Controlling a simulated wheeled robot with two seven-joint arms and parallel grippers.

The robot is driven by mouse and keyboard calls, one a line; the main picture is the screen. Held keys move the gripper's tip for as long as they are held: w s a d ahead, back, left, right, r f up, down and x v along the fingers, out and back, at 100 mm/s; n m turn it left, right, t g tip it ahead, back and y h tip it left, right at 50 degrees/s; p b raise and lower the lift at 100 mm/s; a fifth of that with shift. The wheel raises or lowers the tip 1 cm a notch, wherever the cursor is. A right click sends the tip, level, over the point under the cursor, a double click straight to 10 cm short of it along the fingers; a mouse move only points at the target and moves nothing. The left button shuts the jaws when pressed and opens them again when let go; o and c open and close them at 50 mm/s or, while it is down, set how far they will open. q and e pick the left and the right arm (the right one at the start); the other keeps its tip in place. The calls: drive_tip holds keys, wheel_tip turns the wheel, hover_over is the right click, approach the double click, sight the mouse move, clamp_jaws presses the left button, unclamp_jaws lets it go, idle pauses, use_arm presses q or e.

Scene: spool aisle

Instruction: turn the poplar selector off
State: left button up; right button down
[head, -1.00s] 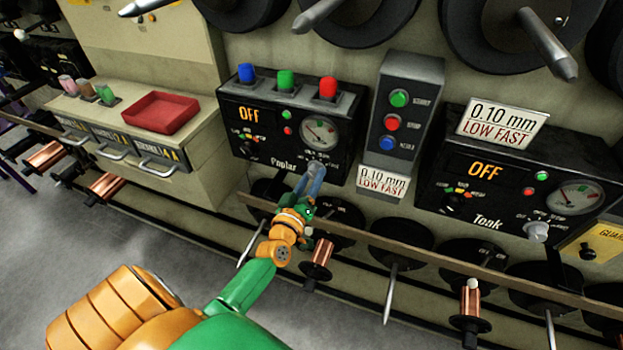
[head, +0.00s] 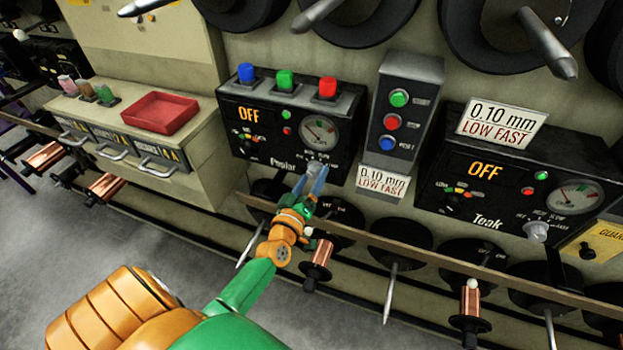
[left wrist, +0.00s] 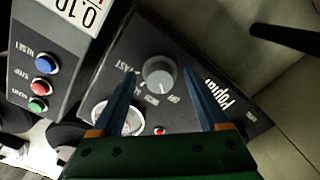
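The poplar selector is a grey knob (head: 315,168) at the lower right of the black Poplar panel (head: 262,150), whose display (head: 249,115) reads OFF in orange. In the left wrist view the knob (left wrist: 160,73) shows whole, with printed positions around it; I cannot tell which one it points at. My left gripper (head: 312,180) is just in front of the knob. Its two blue fingers (left wrist: 159,82) are spread, one on each side of the knob, with a visible gap to it. Nothing is held. My right gripper is in neither view.
A Teak panel (head: 445,195) with its own knob (head: 536,231) is to the right. A button box (head: 405,115) stands between the panels. Blue, green and red caps top the Poplar panel. A wooden rail (head: 400,240) and spools run below. A red tray (head: 160,113) is at left.

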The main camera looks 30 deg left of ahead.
use_arm(q)
drive_tip(key=v, duration=0.7)
idle(0.3)
drive_tip(key=s+d+f+m+g+h, duration=0.1)
drive_tip(key=s+d+f+m+g, duration=0.25)
drive_tip(key=f, duration=0.45)
drive_tip(key=s+d+f+m+g+h+p, duration=0.15)
drive_tip(key=s+f, duration=0.25)
drive_tip(key=f, duration=0.4)
drive_tip(key=s+d+f+m+g+h, duration=0.2)
drive_tip(key=s+d+f+m+g, duration=0.15)
drive_tip(key=f, duration=0.45)
drive_tip(key=s+f+m+g, duration=0.2)
drive_tip(key=s+f+g, duration=0.2)
drive_tip(key=s, duration=0.6)
drive_tip(key=s+f+m+g, duration=0.3)
drive_tip(key=s+f+g, duration=0.1)
drive_tip(key=s, duration=0.7)
drive_tip(key=shift+f, duration=0.7)
drive_tip(key=shift+s+y, duration=0.1)
drive_tip(key=shift+y, duration=0.15)
